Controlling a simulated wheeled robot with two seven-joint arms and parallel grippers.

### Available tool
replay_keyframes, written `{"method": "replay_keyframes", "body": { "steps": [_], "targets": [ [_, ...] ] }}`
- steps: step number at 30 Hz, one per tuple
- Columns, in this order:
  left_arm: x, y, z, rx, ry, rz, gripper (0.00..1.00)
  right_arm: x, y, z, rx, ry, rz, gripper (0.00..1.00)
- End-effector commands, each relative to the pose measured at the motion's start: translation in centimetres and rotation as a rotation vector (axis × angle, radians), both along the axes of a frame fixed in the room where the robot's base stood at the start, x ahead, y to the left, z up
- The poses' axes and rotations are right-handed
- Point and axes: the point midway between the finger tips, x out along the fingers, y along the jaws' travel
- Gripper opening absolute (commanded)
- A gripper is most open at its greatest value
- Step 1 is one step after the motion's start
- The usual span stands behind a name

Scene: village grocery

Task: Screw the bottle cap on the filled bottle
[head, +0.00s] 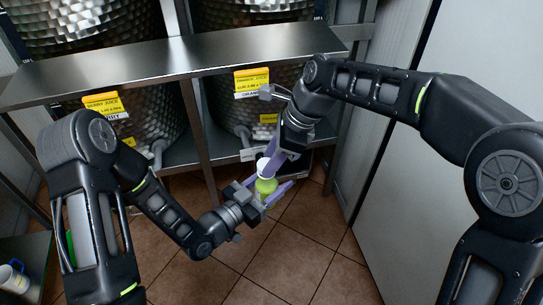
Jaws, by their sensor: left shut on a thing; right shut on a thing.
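The filled bottle (266,187) looks yellow-green and stands about upright, small in the middle of the head view. My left gripper (268,193) reaches it from the lower left and is shut around its body with purple fingers. The white bottle cap (262,164) shows at the bottle's top. My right gripper (268,165) comes down from the upper right and is shut on the cap, right above the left gripper. The fingers partly hide the cap and neck, so I cannot tell whether the cap touches the thread.
Large steel juice tanks (95,25) with yellow price signs (252,81) stand behind, with a metal shelf (180,62) across them and taps low in front. A pale wall panel (450,220) bounds the right. A white container (12,278) is at the lower left. Tiled floor (290,255) lies below.

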Motion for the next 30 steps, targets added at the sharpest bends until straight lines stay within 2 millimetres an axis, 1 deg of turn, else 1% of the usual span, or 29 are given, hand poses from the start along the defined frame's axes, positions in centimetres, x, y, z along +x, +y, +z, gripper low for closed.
{"method": "replay_keyframes", "body": {
  "steps": [12,15,17,19,24,27,30],
  "targets": [
    [0.02,-0.02,0.10,-0.001,-0.003,0.000,0.00,0.01,0.01,-0.68,0.000,0.000,-0.003,0.01],
    [0.02,-0.03,0.10,-0.001,-0.002,0.000,0.00,-0.11,0.08,-0.63,-0.003,-0.001,-0.044,0.01],
    [0.02,-0.03,0.09,-0.001,-0.002,0.000,0.00,-0.20,0.08,-0.60,-0.005,-0.002,-0.107,0.01],
    [0.01,-0.02,0.09,-0.001,-0.002,0.000,0.00,-0.41,0.13,-0.59,-0.005,-0.003,-0.215,0.01],
    [0.02,-0.01,0.08,-0.001,-0.002,0.000,0.00,-0.85,0.37,-0.66,-0.005,-0.002,-0.538,0.01],
    [0.02,-0.01,0.07,-0.001,-0.002,0.000,0.00,-0.95,0.46,-0.70,-0.006,-0.001,-0.698,0.01],
    [0.02,-0.01,0.07,-0.001,-0.002,0.000,0.00,-0.96,0.45,-0.71,-0.001,0.001,-0.804,0.01]
  ]
}}
